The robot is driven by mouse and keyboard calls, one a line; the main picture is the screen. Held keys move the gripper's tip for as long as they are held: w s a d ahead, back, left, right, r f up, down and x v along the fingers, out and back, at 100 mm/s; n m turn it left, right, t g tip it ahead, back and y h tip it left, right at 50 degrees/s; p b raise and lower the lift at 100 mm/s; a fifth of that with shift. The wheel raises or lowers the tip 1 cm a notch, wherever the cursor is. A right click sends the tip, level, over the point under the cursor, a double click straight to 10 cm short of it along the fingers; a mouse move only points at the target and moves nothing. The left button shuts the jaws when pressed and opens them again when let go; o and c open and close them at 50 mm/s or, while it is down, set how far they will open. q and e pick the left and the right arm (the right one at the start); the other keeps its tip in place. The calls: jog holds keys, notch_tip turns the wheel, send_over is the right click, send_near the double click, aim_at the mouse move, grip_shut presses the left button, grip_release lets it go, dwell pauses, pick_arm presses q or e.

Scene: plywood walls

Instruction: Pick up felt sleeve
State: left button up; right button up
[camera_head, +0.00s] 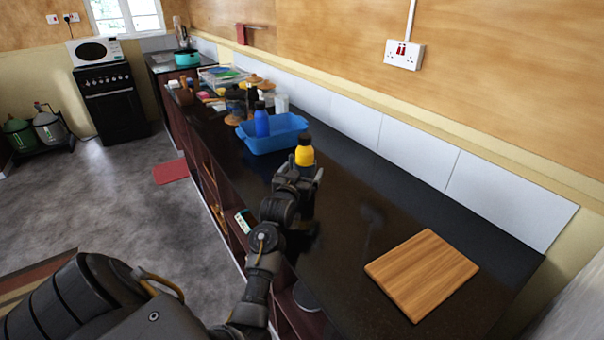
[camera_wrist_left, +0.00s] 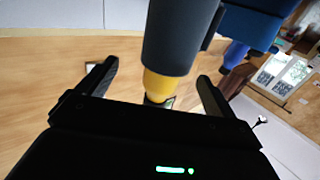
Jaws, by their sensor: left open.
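A yellow bottle (camera_head: 305,156) with a black cap stands on the dark counter, just beyond my left gripper (camera_head: 298,176). In the left wrist view a dark grey sleeve (camera_wrist_left: 182,36), which looks like the felt sleeve, is around the bottle; the yellow part (camera_wrist_left: 160,87) shows at its edge. In the head view my gripper mostly hides the sleeve. My left gripper is open, its fingers (camera_wrist_left: 155,85) apart on either side of the bottle in the wrist view. I cannot tell whether they touch it. My right gripper is not in view.
A blue tub (camera_head: 272,143) and a blue bottle (camera_head: 261,120) stand farther along the counter, with several jars and other items behind. A wooden board (camera_head: 422,272) lies near the closer end. The counter between the board and the yellow bottle is clear. The wall borders the right.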

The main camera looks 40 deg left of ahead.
aim_at(302, 165)
pick_arm(q)
jog(key=shift+w+a, duration=0.25)
jog(key=shift+w, duration=0.2)
jog(key=shift+a, duration=0.15)
jog(key=shift+w+a+r, duration=0.1)
jog(key=shift+w+r, duration=0.05)
jog(key=shift+r, duration=0.05)
jog(key=p+x, duration=0.1)
jog(key=x, duration=0.2)
jog(key=shift+w+a+f+p, duration=0.1)
jog(key=shift+w+a+p, duration=0.05)
jog(key=shift+a+p, duration=0.2)
jog(key=shift+w+a+f, duration=0.1)
jog(key=shift+w+a, duration=0.1)
jog(key=shift+w, duration=0.4)
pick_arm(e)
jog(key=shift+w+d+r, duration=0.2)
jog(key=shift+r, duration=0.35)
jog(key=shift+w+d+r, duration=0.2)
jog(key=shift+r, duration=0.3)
pick_arm(q)
jog(key=shift+c, duration=0.3)
jog(key=c, duration=1.3)
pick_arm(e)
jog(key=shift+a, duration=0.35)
